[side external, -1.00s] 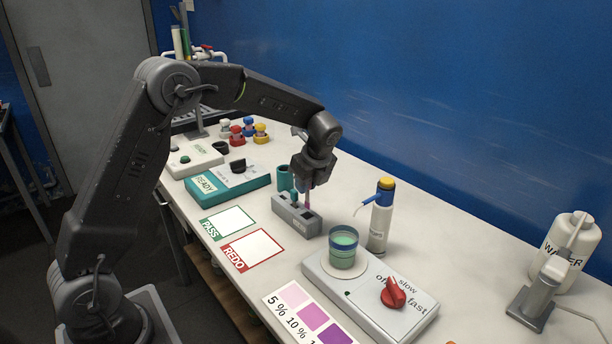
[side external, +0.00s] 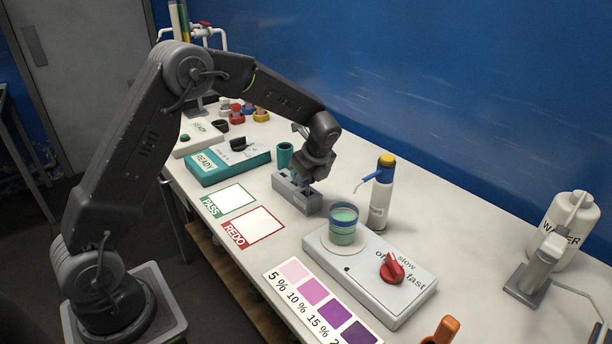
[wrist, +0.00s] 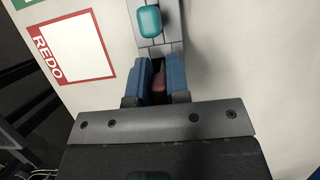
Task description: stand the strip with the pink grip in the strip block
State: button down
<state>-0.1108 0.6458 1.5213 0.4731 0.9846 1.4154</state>
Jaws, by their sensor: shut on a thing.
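My gripper (side external: 309,187) is low over the near right part of the grey strip block (side external: 292,200). In the wrist view its blue-padded jaws (wrist: 160,84) are shut on the strip's pink grip (wrist: 159,87), which looks dark red in shadow there. The strip below the grip is hidden, so I cannot tell how deep it sits in a slot. In the wrist view the block (wrist: 172,30) lies just beyond the jaws. A teal grip (wrist: 149,21) stands on the block's other part.
A white bottle with a blue and yellow top (side external: 381,195) and a stirrer (side external: 370,270) bearing a green-filled beaker (side external: 343,225) stand to the right. The PASS (side external: 232,198) and REDO (side external: 262,226) cards lie in front, empty.

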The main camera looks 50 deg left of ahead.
jog(key=c, duration=1)
grip_release()
jog(key=v, duration=1.4)
jog(key=shift+f, duration=0.1)
jog(key=s+d+r+n+t+h, duration=0.2)
jog(key=s+d+r+n, duration=0.15)
jog(key=s+n, duration=0.45)
jog(key=s+d+r+n+t+h, duration=0.15)
jog(key=s+r+n, duration=0.25)
jog(key=s, duration=0.7)
jog(key=s+f+n, duration=0.1)
jog(key=s+n, duration=0.1)
jog(key=s, duration=0.1)
jog(key=s+d+f+n+t, duration=0.1)
jog(key=s+n, duration=0.1)
jog(key=s, duration=0.1)
jog(key=s+d+f+n+t+h, duration=0.1)
jog(key=s+n, duration=0.1)
jog(key=s, duration=0.1)
jog(key=shift+s+d+f, duration=0.1)
jog(key=shift+d+f, duration=0.05)
jog(key=shift+f, duration=0.15)
